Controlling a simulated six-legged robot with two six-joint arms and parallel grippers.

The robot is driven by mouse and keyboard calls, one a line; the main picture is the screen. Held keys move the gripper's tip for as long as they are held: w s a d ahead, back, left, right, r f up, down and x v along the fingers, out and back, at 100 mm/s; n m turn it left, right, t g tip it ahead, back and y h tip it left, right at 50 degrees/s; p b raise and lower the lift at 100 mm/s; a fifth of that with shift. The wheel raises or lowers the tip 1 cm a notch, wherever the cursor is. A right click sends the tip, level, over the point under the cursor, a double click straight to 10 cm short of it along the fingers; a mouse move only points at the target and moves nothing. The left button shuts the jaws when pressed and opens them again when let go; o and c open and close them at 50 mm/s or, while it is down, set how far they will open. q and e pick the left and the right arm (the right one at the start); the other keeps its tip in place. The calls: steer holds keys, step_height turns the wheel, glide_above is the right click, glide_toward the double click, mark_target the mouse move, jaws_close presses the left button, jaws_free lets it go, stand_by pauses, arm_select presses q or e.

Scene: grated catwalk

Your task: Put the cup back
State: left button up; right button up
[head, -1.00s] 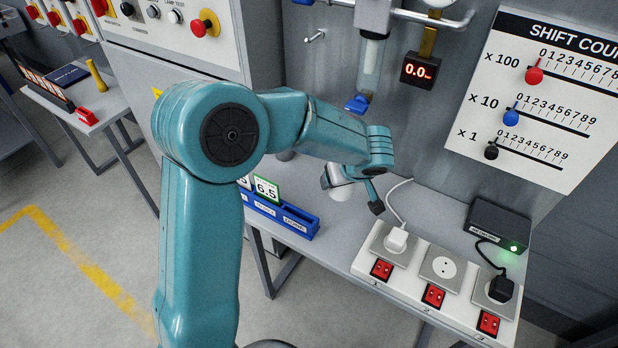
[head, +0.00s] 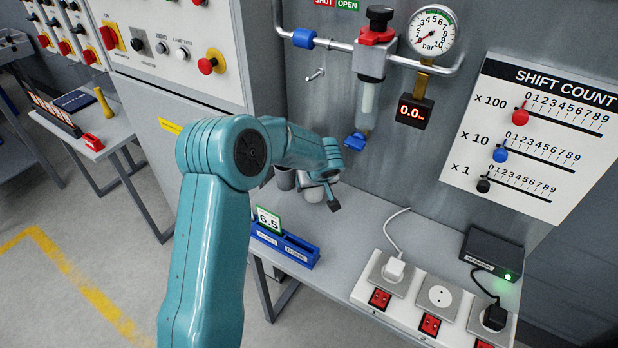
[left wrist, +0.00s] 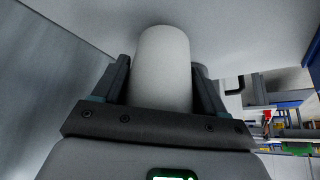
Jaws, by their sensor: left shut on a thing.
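A plain white cup (left wrist: 163,62) stands between the fingers of my left gripper (left wrist: 162,85) in the left wrist view, and the gripper is shut on it. In the head view my left gripper (head: 325,190) is over the back left part of the grey bench, by the wall. The white cup (head: 314,194) shows there just below the gripper, partly hidden by it. I cannot tell whether the cup touches the bench. A grey cylinder (head: 285,179) stands just left of the gripper, partly hidden by my arm. My right gripper is not in view.
A blue rack (head: 285,246) with a 6.5 card stands at the bench's front left. Sockets with a white plug (head: 394,268) and a black box (head: 491,252) are right. The bench middle is clear.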

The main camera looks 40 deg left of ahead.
arm_select(q)
steer(key=shift+w+a+f+p, duration=0.15)
steer(key=shift+a+f+p, duration=0.05)
steer(key=shift+a, duration=0.4)
steer(key=shift+w+a+f+p, duration=0.1)
steer(key=shift+a+f+p, duration=0.1)
steer(key=shift+a, duration=0.35)
steer(key=shift+f, duration=0.35)
steer(key=shift+d, duration=0.1)
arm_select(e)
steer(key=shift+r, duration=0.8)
arm_select(q)
steer(key=shift+f+b, duration=0.25)
steer(key=shift+b, duration=0.1)
steer(key=o, duration=0.8)
steer(key=shift+r, duration=0.1)
steer(key=shift+o, duration=0.2)
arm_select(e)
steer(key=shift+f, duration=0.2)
arm_select(q)
steer(key=shift+r, duration=0.1)
